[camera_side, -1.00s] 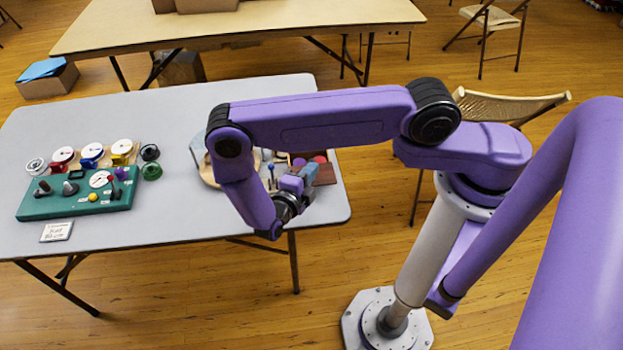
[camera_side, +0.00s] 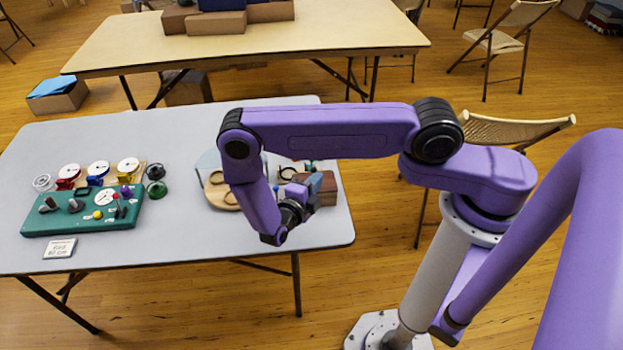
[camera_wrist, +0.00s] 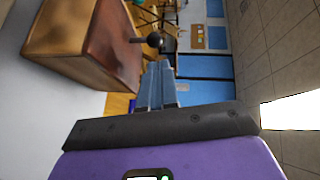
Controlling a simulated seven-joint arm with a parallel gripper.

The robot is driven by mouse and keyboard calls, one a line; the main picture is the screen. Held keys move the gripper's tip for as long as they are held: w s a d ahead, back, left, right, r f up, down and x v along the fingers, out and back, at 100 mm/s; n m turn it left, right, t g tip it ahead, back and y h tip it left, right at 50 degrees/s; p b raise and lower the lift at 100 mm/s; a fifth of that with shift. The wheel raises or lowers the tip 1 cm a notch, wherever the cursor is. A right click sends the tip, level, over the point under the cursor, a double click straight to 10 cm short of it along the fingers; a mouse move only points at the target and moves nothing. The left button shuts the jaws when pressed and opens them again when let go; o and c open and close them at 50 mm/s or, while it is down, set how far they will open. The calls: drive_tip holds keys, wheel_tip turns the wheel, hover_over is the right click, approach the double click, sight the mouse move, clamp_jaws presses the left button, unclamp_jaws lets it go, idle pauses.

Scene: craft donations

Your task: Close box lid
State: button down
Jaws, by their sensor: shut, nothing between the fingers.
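The wooden box (camera_side: 325,190) is at the right end of the grey table, partly hidden behind my gripper in the side view. It shows as a solid reddish-brown block. In the wrist view the box (camera_wrist: 88,45) fills the upper left, with a dark reddish face and a lighter brown face, and no opening shows. I cannot make out the lid's edge. My gripper (camera_side: 312,183) is just in front of the box, its blue-grey fingers shut and empty. In the wrist view the fingers (camera_wrist: 157,85) lie together beside the box; contact cannot be told.
A dark ball on a stem (camera_wrist: 154,40) shows beyond the fingertips. A green board (camera_side: 80,213) with pegs and spools is farther left, with a small card (camera_side: 60,248) in front.

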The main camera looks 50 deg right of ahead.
drive_tip(key=s+v, duration=0.1)
drive_tip(key=v, duration=1)
wheel_tip(320, 180, up, 7)
drive_tip(key=a+m+g+y, duration=0.1)
drive_tip(key=m+g+y, duration=0.15)
drive_tip(key=m, duration=0.45)
drive_tip(key=s+d+r+m+y, duration=0.4)
drive_tip(key=s+r+m+y, duration=0.3)
drive_tip(key=s+r+m, duration=0.2)
drive_tip(key=s+d+r+m+y, duration=0.4)
drive_tip(key=s+r+m+y, duration=0.3)
drive_tip(key=m, duration=0.4)
drive_tip(key=shift+s+r, duration=0.85)
drive_tip(key=shift+s, duration=0.15)
